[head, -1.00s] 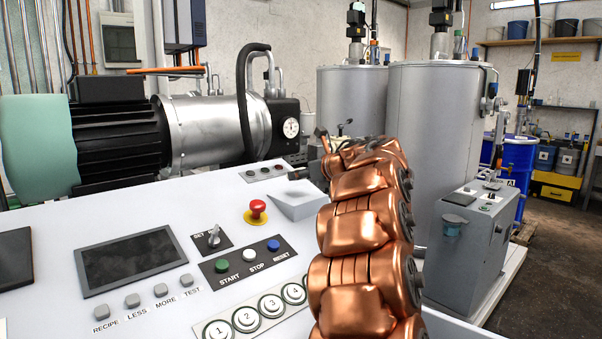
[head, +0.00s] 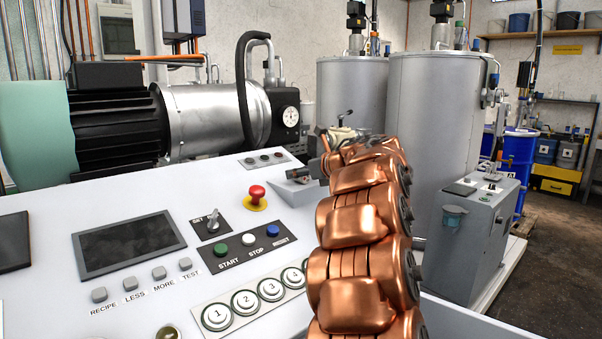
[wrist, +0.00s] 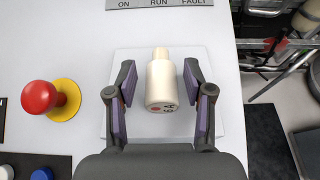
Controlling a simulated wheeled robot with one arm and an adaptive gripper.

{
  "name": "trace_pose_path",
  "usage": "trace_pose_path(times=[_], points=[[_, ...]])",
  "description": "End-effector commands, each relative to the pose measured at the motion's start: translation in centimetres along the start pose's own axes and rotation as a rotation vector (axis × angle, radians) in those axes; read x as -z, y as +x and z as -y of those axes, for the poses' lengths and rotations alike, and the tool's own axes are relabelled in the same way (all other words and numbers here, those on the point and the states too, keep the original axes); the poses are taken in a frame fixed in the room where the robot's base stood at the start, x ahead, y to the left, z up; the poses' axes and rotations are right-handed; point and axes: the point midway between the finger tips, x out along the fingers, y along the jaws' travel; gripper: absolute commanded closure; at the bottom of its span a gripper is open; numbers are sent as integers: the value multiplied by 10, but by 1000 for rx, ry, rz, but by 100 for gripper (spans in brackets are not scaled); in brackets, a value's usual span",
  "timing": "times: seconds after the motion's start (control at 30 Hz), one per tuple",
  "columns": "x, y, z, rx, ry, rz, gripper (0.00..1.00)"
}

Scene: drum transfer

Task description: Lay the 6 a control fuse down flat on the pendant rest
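The 6 A control fuse (wrist: 161,80) is a cream, bottle-shaped piece with a narrow neck and a red mark beside its label. In the wrist view it lies on its side on a pale square plate, the pendant rest (wrist: 144,55), neck pointing away from me. My gripper (wrist: 161,85) is open around it, one finger on each side with a visible gap. In the head view the rest is a grey wedge (head: 297,194) on the console. My gripper shows there only as a dark fingertip, mostly hidden by my copper arm, and the fuse cannot be made out clearly.
A red emergency stop (head: 257,194) on a yellow disc stands just left of the rest. The white console (head: 130,215) carries a screen (head: 128,244) and several buttons. A lamp strip (head: 263,160) lies beyond the rest. The console edge drops off right of it.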

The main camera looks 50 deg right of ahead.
Motion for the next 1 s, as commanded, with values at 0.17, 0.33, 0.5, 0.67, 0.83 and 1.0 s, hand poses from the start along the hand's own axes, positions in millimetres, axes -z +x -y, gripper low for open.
trace_pose_path(times=[0.17,0.33,0.5,0.67,0.83,1.0], points=[[0,0,0,0,0,0,37],[0,0,0,0,0,0,37],[0,-10,1,3,1,0,37],[0,-36,2,5,2,1,37],[-1,-69,1,6,-1,0,37],[-1,-98,0,3,0,2,37]])
